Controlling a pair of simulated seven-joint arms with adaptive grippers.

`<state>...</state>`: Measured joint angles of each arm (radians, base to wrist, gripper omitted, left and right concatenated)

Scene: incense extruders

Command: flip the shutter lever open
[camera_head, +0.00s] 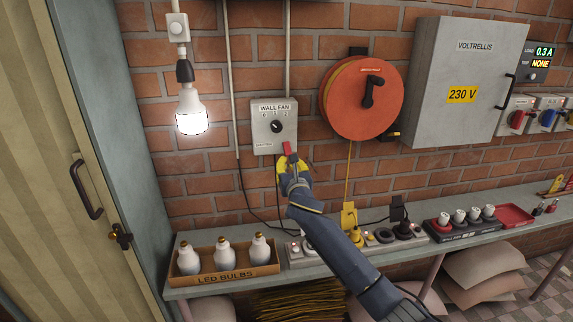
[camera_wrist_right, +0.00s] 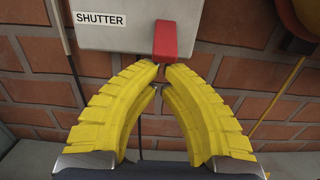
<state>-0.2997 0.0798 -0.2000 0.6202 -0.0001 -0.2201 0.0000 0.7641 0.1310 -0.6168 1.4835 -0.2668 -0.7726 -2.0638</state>
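The shutter lever (camera_head: 287,148) is a red handle at the lower edge of the grey wall fan box (camera_head: 274,123). In the right wrist view the red lever (camera_wrist_right: 165,40) hangs down from the box, right of a label reading SHUTTER (camera_wrist_right: 101,20). My right gripper (camera_head: 287,162) has yellow fingers and is just below the lever. In the wrist view its fingertips (camera_wrist_right: 161,68) come together right under the lever's lower end. I cannot tell whether they touch it. Nothing shows held between them. My left gripper is not in view.
A red cable reel (camera_head: 352,112) and a grey 230 V cabinet (camera_head: 462,60) hang to the right. A lit bulb (camera_head: 191,112) hangs to the left. Below, a shelf (camera_head: 330,262) carries a box of LED bulbs (camera_head: 222,278) and power strips. Brick wall around the fan box is mostly clear.

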